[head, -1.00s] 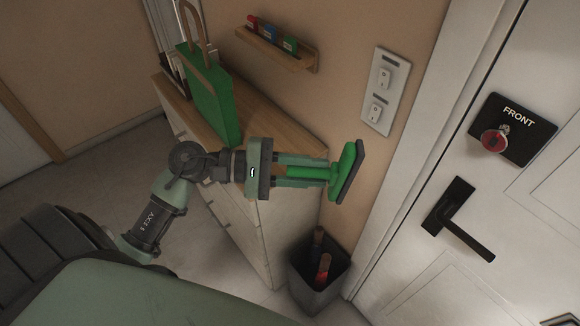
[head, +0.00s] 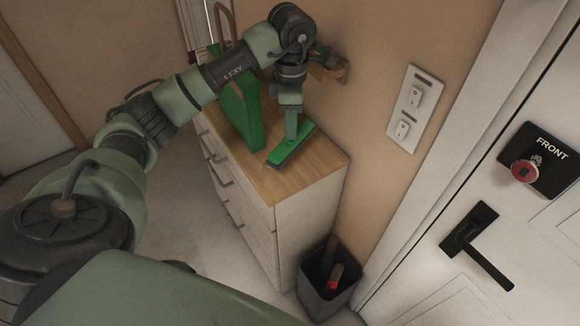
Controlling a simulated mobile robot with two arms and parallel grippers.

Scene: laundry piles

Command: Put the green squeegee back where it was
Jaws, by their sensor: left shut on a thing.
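The green squeegee (head: 291,146) has a green head with a dark edge. It is at the wooden top of the white drawer cabinet (head: 325,163), near the green bag; I cannot tell whether it touches the top. My left gripper (head: 291,122) points down from above and is shut on the squeegee, whose handle is mostly hidden between the fingers. My right gripper is not in view.
The green bag (head: 241,115) stands on the cabinet left of the squeegee. A wall shelf (head: 328,70) is partly hidden behind my left arm. A dark bin (head: 318,290) with handled items stands on the floor beside the cabinet. The cabinet top's front right is clear.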

